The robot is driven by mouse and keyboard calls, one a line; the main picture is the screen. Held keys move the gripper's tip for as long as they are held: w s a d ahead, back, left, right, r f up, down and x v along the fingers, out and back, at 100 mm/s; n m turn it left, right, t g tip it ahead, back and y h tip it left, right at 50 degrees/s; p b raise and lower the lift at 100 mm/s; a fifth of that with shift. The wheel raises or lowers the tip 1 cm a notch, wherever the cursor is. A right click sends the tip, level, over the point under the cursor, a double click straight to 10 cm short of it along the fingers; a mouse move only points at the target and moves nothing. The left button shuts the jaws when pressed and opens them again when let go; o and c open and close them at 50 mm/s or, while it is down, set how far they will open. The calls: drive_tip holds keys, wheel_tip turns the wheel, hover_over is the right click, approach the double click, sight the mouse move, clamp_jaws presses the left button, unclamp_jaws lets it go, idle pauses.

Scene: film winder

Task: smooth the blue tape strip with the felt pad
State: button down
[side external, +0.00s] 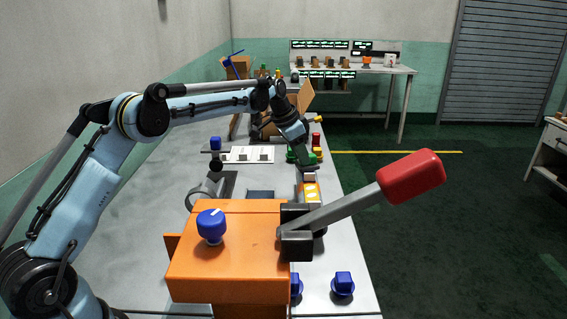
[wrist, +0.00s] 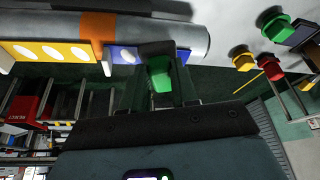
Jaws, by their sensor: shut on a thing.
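The blue tape strip (wrist: 122,55) shows in the wrist view as a blue section with a white oval, beside an orange band (wrist: 97,30) and a yellow section with white ovals. The felt pad (wrist: 156,48) is dark, on a green holder (wrist: 160,74). My gripper (wrist: 160,88) is shut on the green holder. In the side view my gripper (side external: 303,150) is low over the bench with the green holder (side external: 307,158); the blue strip is not distinguishable there.
An orange housing (side external: 225,265) with a blue knob and a red-handled lever (side external: 410,178) stands in front. A grey cylinder (wrist: 180,35) lies along the strip. Red (wrist: 268,64), yellow (wrist: 243,62) and green (wrist: 275,27) knobs stand to the right.

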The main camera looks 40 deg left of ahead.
drive_tip(key=shift+w+a+f, duration=0.1)
drive_tip(key=shift+w+a, duration=0.4)
idle(0.4)
drive_tip(key=shift+w+a, duration=0.1)
drive_tip(key=shift+a, duration=0.05)
drive_tip(key=shift+w+a, duration=0.35)
drive_tip(key=shift+w, duration=0.05)
idle(0.5)
drive_tip(key=shift+s+d+r, duration=0.45)
drive_tip(key=shift+f, duration=0.4)
idle(0.8)
